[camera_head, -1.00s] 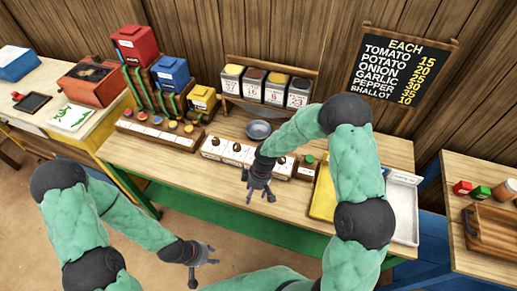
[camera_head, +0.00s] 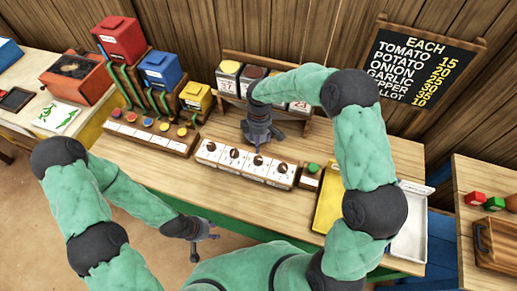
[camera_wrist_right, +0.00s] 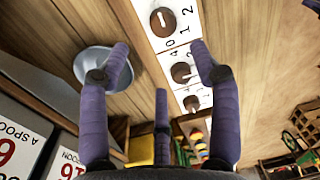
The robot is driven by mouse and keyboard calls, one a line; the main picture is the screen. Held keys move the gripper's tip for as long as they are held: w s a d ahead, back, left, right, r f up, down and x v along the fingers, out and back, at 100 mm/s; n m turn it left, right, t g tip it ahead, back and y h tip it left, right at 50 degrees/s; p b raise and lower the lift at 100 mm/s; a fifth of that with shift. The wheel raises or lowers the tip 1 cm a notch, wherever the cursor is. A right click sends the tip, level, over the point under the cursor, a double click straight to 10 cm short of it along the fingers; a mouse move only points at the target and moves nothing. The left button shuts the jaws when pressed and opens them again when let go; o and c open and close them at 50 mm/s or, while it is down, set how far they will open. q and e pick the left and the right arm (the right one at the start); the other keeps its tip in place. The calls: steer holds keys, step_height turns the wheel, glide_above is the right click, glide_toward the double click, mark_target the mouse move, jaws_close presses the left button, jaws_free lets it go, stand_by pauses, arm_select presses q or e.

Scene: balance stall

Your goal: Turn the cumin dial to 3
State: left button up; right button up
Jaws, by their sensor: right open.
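A white panel (camera_head: 207,159) with a row of several round brown dials stands on the middle of the stall table. I cannot read which dial is cumin. My right gripper (camera_head: 258,143) is over the panel, pointing down with its fingers spread and nothing between them. The right wrist view shows this gripper (camera_wrist_right: 160,62) open, with a dial (camera_wrist_right: 163,22) and a further dial (camera_wrist_right: 182,72) near its fingers, apart from them. The dial faces carry numbers such as 0, 1, 2 and 4. My left gripper (camera_head: 204,238) hangs empty in front of the table, fingers apart.
Spice tins (camera_head: 228,75) stand on a rack behind the panel, partly hidden by my right arm. A metal bowl (camera_wrist_right: 92,66) lies beside the panel. A green button (camera_head: 313,168), a yellow tray (camera_head: 328,205) and a white tray (camera_head: 408,232) are to the right.

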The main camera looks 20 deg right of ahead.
mark_target(258, 158)
steer(key=f, duration=0.3)
steer(key=s+f, duration=0.1)
steer(key=f, duration=0.6)
steer(key=shift+s+a+f, duration=0.15)
steer(key=shift+a+f, duration=0.05)
steer(key=c, duration=1.1)
